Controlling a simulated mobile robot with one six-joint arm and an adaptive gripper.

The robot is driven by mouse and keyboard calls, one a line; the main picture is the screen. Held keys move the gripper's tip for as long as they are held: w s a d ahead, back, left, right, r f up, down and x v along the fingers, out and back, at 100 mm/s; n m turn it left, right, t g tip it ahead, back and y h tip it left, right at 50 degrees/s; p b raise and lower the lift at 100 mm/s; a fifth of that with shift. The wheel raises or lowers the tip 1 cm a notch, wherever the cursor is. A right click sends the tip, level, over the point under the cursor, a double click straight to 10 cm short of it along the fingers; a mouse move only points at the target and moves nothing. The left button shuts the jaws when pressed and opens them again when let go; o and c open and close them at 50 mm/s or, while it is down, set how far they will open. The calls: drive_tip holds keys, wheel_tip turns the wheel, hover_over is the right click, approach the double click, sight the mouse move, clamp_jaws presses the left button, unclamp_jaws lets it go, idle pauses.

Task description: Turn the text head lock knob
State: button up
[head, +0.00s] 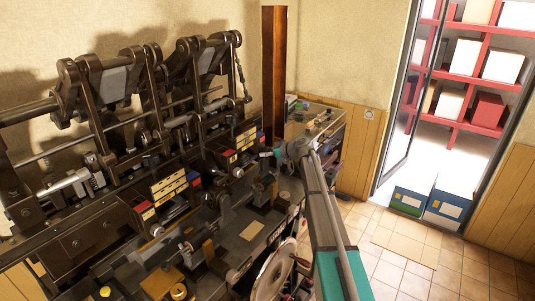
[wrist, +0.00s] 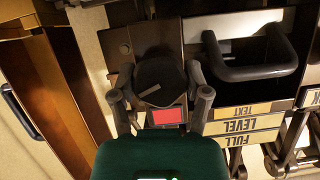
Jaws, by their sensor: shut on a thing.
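The text head lock knob (wrist: 160,88) is a dark rounded knob with a short pale line on its face, in the middle of the wrist view. My gripper (wrist: 160,76) has one finger on each side of it and is shut on it. The pale line lies tilted. In the head view my gripper (head: 268,154) reaches the right end of the dark machine, and I cannot make out the knob there.
In the wrist view, a dark bar handle (wrist: 250,72) and upside-down yellow and white labels (wrist: 243,123) sit right of the knob. A red plate (wrist: 167,116) shows between the fingers. A brown wooden post (head: 273,75) stands behind; tiled floor (head: 400,250) lies open at right.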

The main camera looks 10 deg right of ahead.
drive_tip(key=m+y, duration=0.1)
drive_tip(key=m+g+y+b, duration=0.1)
drive_tip(key=m, duration=0.1)
drive_tip(key=shift+f+m+g, duration=0.15)
drive_tip(key=shift+m+g, duration=0.15)
drive_tip(key=m+g+y+b, duration=0.1)
drive_tip(key=m+y+b, duration=0.1)
drive_tip(key=m+b, duration=0.1)
drive_tip(key=shift+m+y, duration=0.4)
drive_tip(key=shift+m, duration=0.5)
drive_tip(key=m+y+b, duration=0.1)
drive_tip(key=m+b, duration=0.1)
drive_tip(key=m+y+b, duration=0.1)
drive_tip(key=m+b, duration=0.1)
drive_tip(key=m, duration=0.1)
drive_tip(key=shift+m+t, duration=0.3)
drive_tip(key=m+b, duration=0.1)
drive_tip(key=m, duration=0.1)
drive_tip(key=m+t+y+b, duration=0.1)
drive_tip(key=m+b, duration=0.1)
drive_tip(key=m, duration=0.1)
drive_tip(key=shift+t, duration=0.3)
drive_tip(key=shift+y, duration=0.3)
drive_tip(key=o, duration=1.1)
drive_tip(key=shift+o, duration=0.2)
